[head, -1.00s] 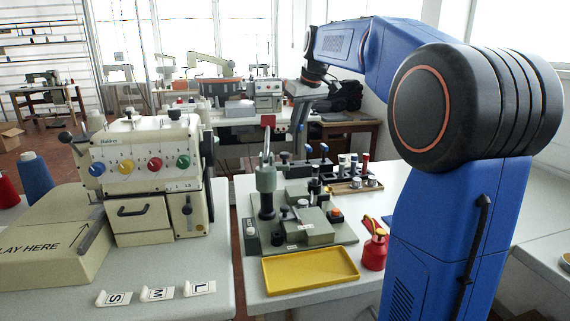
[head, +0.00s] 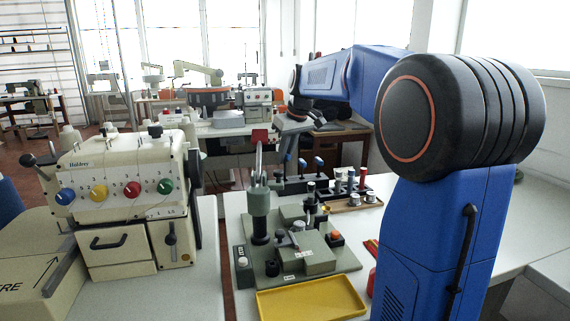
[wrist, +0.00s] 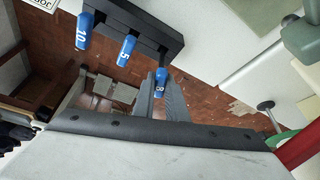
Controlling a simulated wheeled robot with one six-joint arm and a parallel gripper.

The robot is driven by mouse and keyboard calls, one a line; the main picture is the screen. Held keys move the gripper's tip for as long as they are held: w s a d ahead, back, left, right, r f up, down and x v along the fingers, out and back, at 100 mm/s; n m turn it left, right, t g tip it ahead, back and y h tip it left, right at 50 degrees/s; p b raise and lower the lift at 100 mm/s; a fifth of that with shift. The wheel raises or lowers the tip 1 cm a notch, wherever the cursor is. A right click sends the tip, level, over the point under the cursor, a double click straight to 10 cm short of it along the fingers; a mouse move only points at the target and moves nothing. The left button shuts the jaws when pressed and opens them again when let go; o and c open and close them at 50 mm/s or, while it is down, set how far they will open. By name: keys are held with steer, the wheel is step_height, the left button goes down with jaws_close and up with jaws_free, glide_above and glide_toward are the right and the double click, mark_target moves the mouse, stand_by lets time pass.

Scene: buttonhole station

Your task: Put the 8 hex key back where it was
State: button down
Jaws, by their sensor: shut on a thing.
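The 8 hex key (wrist: 161,82) has a blue handle marked 8. In the wrist view my gripper (wrist: 163,95) is shut on that handle, with grey fingers either side. The black rack (wrist: 120,18) is just beyond it, and the key is by the rack's end. The blue 10 key (wrist: 83,32) and 5 key (wrist: 126,50) stand in the rack. In the head view my gripper (head: 289,140) is small, low over the rack's left end.
A grey-green buttonhole fixture (head: 300,255) stands in front of the rack, with a yellow tray (head: 310,298) before it. A cream sewing machine (head: 125,190) is at left. Some bench top at right is clear.

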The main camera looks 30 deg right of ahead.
steer(key=shift+f, duration=1.45)
steer(key=shift+f, duration=0.1)
steer(key=c, duration=1.8)
jaws_free()
steer(key=shift+o, duration=0.2)
steer(key=v, duration=1.2)
